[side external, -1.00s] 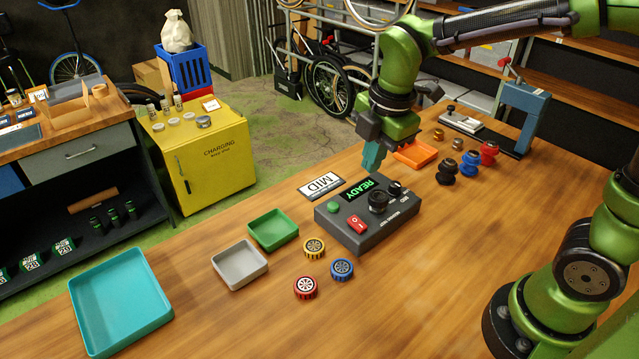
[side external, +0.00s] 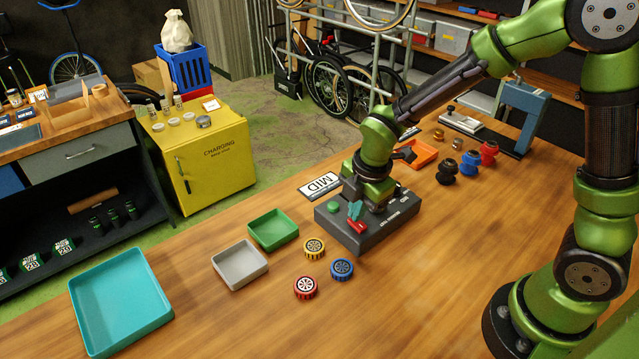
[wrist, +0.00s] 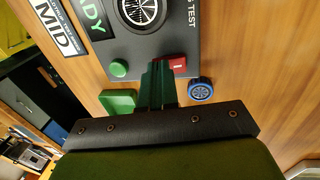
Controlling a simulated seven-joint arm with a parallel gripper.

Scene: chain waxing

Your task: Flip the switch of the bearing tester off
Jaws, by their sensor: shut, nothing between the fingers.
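The bearing tester (side external: 395,217) is a dark grey box on the wooden table, with a green button (side external: 334,207) and a red rocker switch (side external: 357,227). In the wrist view the red switch (wrist: 178,65) lies just right of my fingertips and the green button (wrist: 119,68) to their left. The display shows "DY" in green at the top of that view. My gripper (side external: 355,210) is shut and empty, its teal fingers pointing down right at the switch. I cannot tell whether they touch it. The fingers partly cover the switch, so its rocker position is unclear.
A "MID" sign (side external: 319,186) lies behind the tester. Yellow (side external: 314,248), blue (side external: 342,268) and red (side external: 305,287) bearings sit in front of it. Green (side external: 273,230) and grey (side external: 240,265) trays stand to the left. An orange tray (side external: 424,153) is behind right.

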